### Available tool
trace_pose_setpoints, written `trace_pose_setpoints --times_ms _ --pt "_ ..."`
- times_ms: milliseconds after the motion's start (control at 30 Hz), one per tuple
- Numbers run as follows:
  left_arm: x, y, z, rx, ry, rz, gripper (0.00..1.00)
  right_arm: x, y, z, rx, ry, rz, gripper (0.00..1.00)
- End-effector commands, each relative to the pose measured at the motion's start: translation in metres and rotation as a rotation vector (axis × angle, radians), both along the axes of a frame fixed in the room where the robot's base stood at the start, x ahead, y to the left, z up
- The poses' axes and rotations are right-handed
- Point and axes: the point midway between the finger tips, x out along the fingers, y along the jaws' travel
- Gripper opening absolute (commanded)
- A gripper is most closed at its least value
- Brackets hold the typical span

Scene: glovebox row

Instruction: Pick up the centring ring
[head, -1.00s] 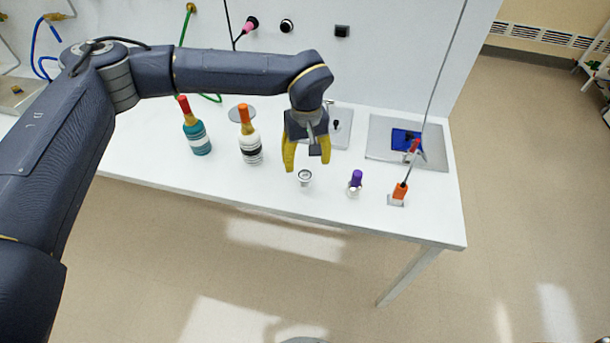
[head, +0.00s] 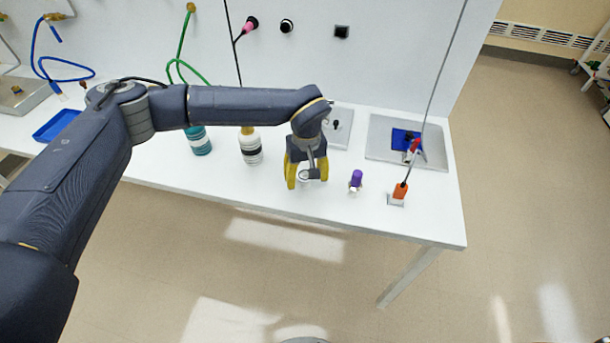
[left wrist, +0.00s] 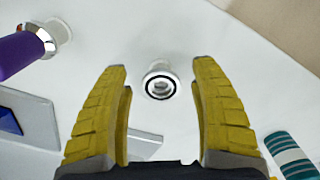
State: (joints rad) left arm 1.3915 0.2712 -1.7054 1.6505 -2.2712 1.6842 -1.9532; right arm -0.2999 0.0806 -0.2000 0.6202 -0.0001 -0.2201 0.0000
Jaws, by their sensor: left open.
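The centring ring (left wrist: 159,84), a small pale metal ring with a dark inner band, rests on the white bench. In the left wrist view it lies between the two yellow fingers, near their tips, with space on both sides. My left gripper (head: 307,181) is open and empty, pointing down over the ring's spot, and it mostly hides the ring in the head view. Its fingers also show in the left wrist view (left wrist: 161,66). My right gripper is in neither view.
A purple-topped item (head: 356,179) stands just right of the gripper, and an orange one (head: 400,191) farther right. A white banded bottle (head: 251,151) and a teal banded bottle (head: 200,146) stand to the left. A metal plate (head: 433,150) lies at the back right.

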Motion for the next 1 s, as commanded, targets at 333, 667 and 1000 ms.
trace_pose_setpoints --times_ms 333,667,1000 --pt "-0.0001 0.0 0.0001 0.0 0.0 0.0 0.45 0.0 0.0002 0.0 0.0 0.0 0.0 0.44" --pt "-0.0002 0.0 -0.0001 0.0 0.0 0.0 0.15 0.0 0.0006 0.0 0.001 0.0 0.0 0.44" --pt "-0.0007 0.0001 -0.0004 0.001 0.001 0.0 0.15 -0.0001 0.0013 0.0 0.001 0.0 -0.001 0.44"
